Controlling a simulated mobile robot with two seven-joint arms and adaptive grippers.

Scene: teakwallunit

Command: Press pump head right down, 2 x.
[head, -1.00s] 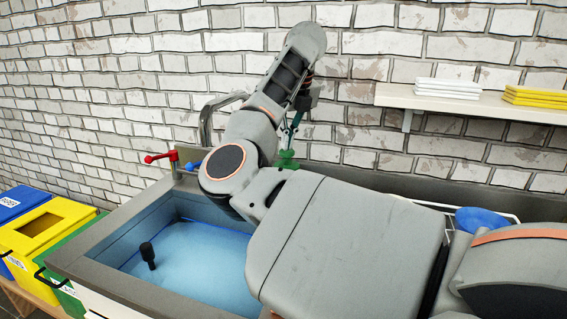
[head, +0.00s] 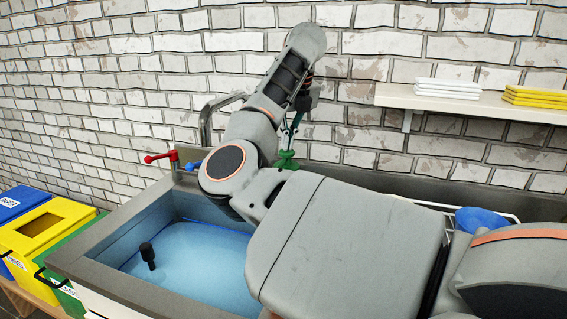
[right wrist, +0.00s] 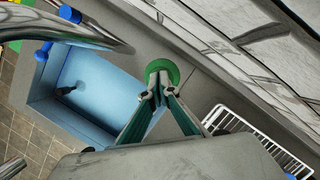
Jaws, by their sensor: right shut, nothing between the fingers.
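The green pump head (head: 286,155) stands at the back rim of the sink, partly hidden by my right arm. In the right wrist view it shows as a round green disc (right wrist: 172,69) just beyond my fingertips. My right gripper (head: 289,138) points down over it, with its fingers shut and nothing between them. In the right wrist view the fingertips (right wrist: 158,86) overlap the disc; I cannot tell whether they touch it. The pump's lower part is hidden. My left gripper is not in view.
The blue sink basin (head: 190,255) holds a dark upright plug-like piece (head: 148,256). A metal faucet (head: 205,125) and red (head: 162,158) and blue taps stand behind it. A white wire rack (right wrist: 255,135) lies to the right. A shelf (head: 450,102) is on the brick wall.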

